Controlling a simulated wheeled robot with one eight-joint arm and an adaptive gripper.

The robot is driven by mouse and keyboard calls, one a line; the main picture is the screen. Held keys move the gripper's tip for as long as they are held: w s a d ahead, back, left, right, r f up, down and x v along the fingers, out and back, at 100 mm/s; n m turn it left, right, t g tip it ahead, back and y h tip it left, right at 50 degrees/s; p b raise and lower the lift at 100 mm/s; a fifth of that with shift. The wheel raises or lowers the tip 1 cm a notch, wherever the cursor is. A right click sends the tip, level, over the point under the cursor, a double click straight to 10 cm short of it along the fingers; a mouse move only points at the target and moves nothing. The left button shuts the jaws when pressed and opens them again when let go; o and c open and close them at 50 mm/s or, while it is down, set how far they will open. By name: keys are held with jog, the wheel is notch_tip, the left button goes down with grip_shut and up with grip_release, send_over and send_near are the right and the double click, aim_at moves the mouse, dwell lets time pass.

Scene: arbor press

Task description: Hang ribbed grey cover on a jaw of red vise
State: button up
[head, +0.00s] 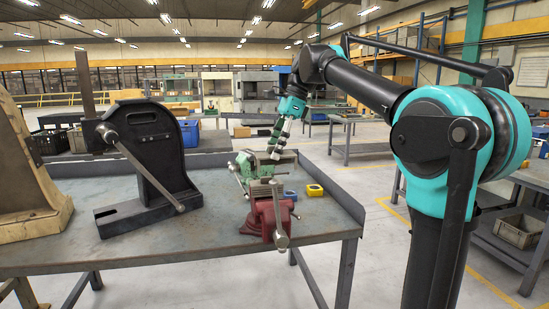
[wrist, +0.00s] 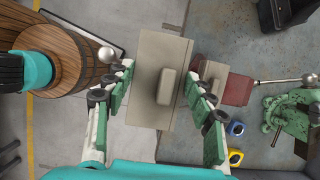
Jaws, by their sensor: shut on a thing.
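The ribbed grey cover (wrist: 148,57) is a flat grey-beige plate with a raised rounded block in its middle. In the wrist view it lies between the fingers of my gripper (wrist: 162,76), which is shut on it. The red vise (head: 272,215) stands at the bench's front right. In the wrist view the red vise (wrist: 238,88) is right of the cover, partly hidden by the right finger.
A green vise (head: 256,168) stands behind the red one. A blue box (head: 291,195) and a yellow box (head: 314,190) lie to the right. A black press (head: 150,150) stands left on the bench (head: 170,245). A wooden barrel (wrist: 65,50) is at the wrist view's left.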

aim_at(293, 153)
jog(key=shift+f, duration=7.25)
jog(key=shift+f, duration=0.2)
jog(key=shift+s+d, duration=0.1)
jog(key=shift+s, duration=0.15)
jog(key=o, duration=1.3)
jog(key=shift+c, duration=0.2)
jog(key=v, duration=1.2)
